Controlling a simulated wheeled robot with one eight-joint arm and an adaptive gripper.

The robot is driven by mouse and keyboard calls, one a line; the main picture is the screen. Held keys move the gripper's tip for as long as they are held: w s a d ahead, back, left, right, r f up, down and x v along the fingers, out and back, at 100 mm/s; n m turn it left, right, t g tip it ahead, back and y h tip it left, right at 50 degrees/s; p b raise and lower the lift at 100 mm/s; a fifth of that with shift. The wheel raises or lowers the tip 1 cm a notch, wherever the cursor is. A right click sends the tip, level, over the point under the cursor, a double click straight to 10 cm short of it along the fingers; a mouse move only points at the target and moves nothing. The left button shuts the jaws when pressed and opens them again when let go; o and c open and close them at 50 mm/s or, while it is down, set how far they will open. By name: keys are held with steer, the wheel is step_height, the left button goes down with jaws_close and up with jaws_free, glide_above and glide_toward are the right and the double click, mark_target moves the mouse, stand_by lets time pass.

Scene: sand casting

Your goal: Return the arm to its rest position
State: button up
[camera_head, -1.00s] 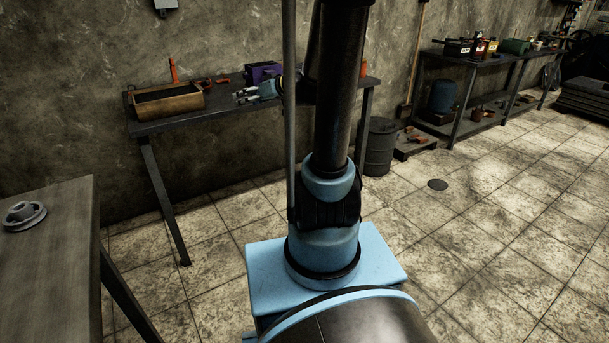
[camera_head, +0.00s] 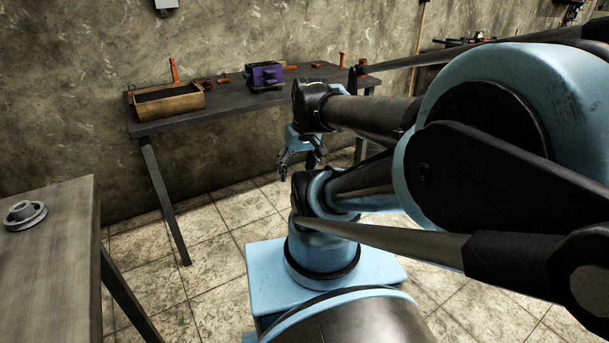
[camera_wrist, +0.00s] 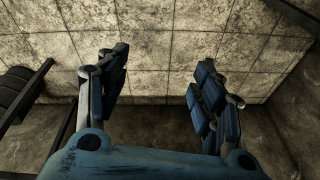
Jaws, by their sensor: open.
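My gripper (camera_head: 298,172) hangs in front of the dark workbench in the head view, pointing down, clear of the tabletop. In the wrist view my gripper (camera_wrist: 160,85) has its two blue fingers spread apart with nothing between them, over the tiled floor. My arm is folded, with its large blue and black links filling the right side of the head view.
The dark workbench (camera_head: 225,108) by the wall holds a wooden box (camera_head: 168,104), a purple block (camera_head: 264,75) and several orange tools. A nearer table (camera_head: 50,265) at left carries a grey pulley-like part (camera_head: 25,214). Tiled floor (camera_head: 215,235) lies open between them.

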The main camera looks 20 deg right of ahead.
steer(key=shift+s+d+f+m+h, duration=0.25)
steer(key=shift+s+d, duration=0.25)
steer(key=shift+s, duration=0.15)
steer(key=shift+s+d+f+m+h, duration=0.15)
steer(key=shift+s+d+f+h, duration=0.1)
steer(key=shift+s+d, duration=0.3)
steer(key=shift+a, duration=0.1)
stand_by(0.4)
